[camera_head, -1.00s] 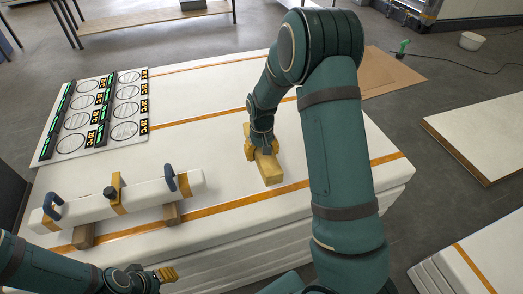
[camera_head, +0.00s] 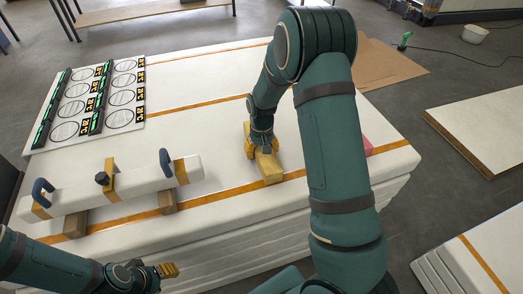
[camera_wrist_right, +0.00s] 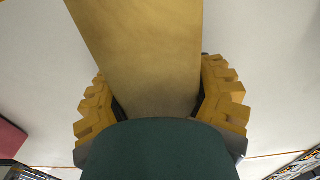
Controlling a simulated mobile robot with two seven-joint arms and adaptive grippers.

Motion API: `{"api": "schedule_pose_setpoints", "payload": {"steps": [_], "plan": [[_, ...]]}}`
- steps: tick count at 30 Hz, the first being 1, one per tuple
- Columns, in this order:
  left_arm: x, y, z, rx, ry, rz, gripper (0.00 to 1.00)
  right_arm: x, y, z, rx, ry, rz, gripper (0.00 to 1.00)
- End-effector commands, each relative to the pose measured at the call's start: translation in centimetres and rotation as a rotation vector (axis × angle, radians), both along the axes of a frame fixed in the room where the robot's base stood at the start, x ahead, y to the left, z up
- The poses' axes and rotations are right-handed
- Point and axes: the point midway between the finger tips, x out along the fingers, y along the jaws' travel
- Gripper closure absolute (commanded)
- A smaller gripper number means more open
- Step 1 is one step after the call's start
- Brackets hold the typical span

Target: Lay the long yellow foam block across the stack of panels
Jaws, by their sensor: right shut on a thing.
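The long yellow foam block (camera_head: 268,168) is at the middle of the white top panel of the stack (camera_head: 225,150), its near end by the front orange stripe. My right gripper (camera_head: 262,150) is shut on it from above. In the wrist view, the block (camera_wrist_right: 140,50) runs between the yellow fingers of the right gripper (camera_wrist_right: 160,100). I cannot tell whether the block touches the panel or is just above it. My left gripper (camera_head: 168,270) is low at the stack's front left, apart from the block; its finger opening is unclear.
A white beam with blue handles (camera_head: 130,185) rests on wooden blocks at the front left. A sheet with circles and green strips (camera_head: 95,105) lies behind it. A pink thing (camera_head: 367,146) is partly hidden behind my right arm. Panel between sheet and block is clear.

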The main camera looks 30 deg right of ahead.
Motion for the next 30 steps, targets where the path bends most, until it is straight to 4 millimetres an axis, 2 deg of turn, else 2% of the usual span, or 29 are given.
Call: {"api": "schedule_pose_setpoints", "payload": {"steps": [23, 24, 27, 30], "plan": [[0.0, 0.0, -0.8, 0.0, 0.0, 0.0, 0.53, 0.0, 0.0, -1.2, 0.0, 0.0, 0.0, 0.64], [0.0, 0.0, -0.8, 0.0, 0.0, 0.0, 0.53, 0.0, 0.0, -1.2, 0.0, 0.0, 0.0, 0.31], [0.0, 0.0, -0.8, 0.0, 0.0, 0.0, 0.53, 0.0, 0.0, -1.2, 0.0, 0.0, 0.0, 0.01], [0.0, 0.0, -0.8, 0.0, 0.0, 0.0, 0.53, 0.0, 0.0, -1.2, 0.0, 0.0, 0.0, 0.01]]}}
